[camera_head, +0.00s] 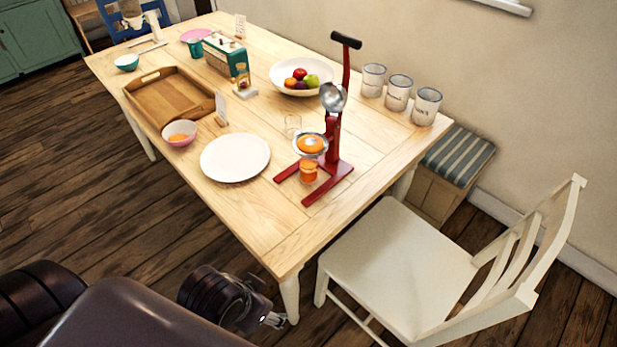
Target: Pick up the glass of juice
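The glass of juice (308,174) stands on the wooden table, low at the front of the red lever juicer (332,150). It holds orange juice and sits right below the juicer's cup, which has an orange half (310,144) in it. The juicer's base legs run on both sides of the glass. My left gripper (273,319) is low in front of the table's near corner, below the tabletop and well apart from the glass. Its fingers are small and dark, so their opening is unclear. My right gripper is out of view.
A fruit bowl (288,66), several canisters (427,106) and a wooden tray (152,78) stand farther back. A white chair (400,265) blocks the right side.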

